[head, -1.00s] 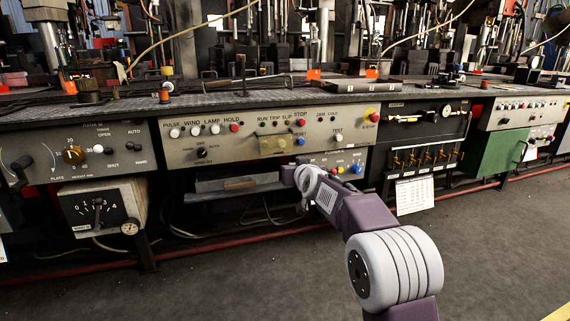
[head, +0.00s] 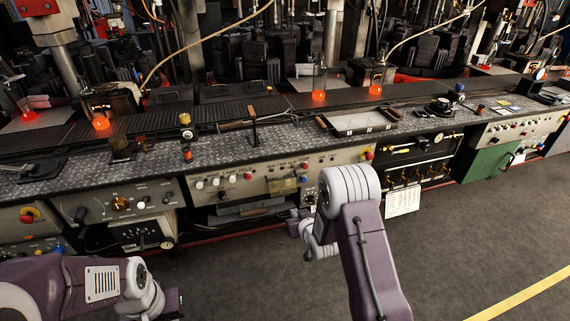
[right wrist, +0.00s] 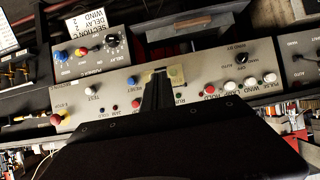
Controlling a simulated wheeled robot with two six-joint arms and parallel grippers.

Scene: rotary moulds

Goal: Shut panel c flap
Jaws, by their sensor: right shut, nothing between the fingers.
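The flap is a small yellowish see-through plate (head: 283,186) at the middle of the grey control panel (head: 232,186). It also shows in the right wrist view (right wrist: 177,76). I cannot tell how far it is tilted from the panel face. My right gripper (head: 294,214) is in front of the panel, just below the flap; its tips are small and partly hidden by the arm. In the right wrist view its dark fingers (right wrist: 158,80) are together, empty, with their tips beside the flap. My left wrist is at the bottom left; its fingers cannot be made out.
White, red and blue knobs surround the flap on the panel. A grey shelf (head: 250,208) lies beneath. Glowing moulds stand on the bench top (head: 225,150). The floor (head: 470,230) in front is clear.

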